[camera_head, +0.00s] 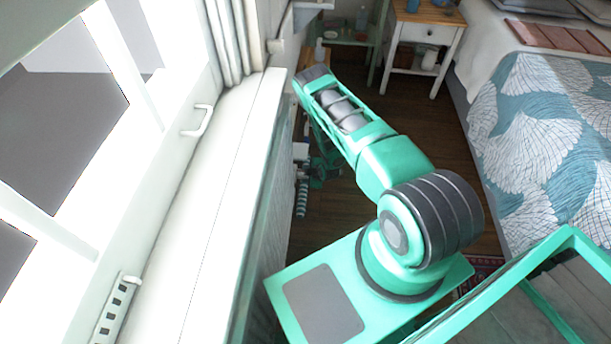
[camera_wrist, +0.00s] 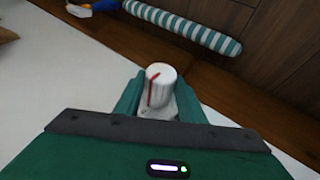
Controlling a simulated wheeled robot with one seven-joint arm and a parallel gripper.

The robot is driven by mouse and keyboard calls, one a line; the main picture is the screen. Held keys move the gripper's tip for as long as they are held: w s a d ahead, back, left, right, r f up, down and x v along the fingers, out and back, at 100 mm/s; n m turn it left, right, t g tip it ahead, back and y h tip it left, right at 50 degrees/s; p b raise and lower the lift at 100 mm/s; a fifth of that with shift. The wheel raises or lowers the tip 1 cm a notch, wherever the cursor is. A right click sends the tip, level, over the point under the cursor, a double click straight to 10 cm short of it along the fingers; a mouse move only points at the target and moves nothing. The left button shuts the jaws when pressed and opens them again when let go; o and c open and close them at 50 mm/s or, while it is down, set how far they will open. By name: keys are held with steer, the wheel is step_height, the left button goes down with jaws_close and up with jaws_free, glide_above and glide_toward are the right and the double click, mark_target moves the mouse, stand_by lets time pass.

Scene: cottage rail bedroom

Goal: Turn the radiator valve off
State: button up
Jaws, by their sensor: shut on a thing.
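The radiator valve is a white ribbed knob (camera_wrist: 160,86) with a red mark line, in the middle of the wrist view. My gripper (camera_wrist: 157,98) has its two green fingers on either side of the knob and is shut on it. The red line runs roughly along the knob's side, tilted slightly in the picture. In the head view my arm reaches down beside the radiator (camera_head: 262,245), which stands below the window sill. The valve cannot be made out there.
A blue-and-white striped roll (camera_wrist: 185,27) lies on the wooden floor near the valve. The white window sill (camera_head: 215,190) runs along the left. A bed (camera_head: 540,130) stands at the right and a nightstand (camera_head: 420,32) at the back. Wooden floor lies between.

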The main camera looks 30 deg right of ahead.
steer(key=shift+w+d+t, duration=0.1)
steer(key=shift+w+t, duration=0.05)
steer(key=shift+t, duration=0.15)
steer(key=o, duration=1)
steer(key=shift+o, duration=0.2)
steer(key=shift+s+r, duration=0.2)
steer(key=shift+s, duration=0.15)
steer(key=v, duration=1)
steer(key=shift+r, duration=0.1)
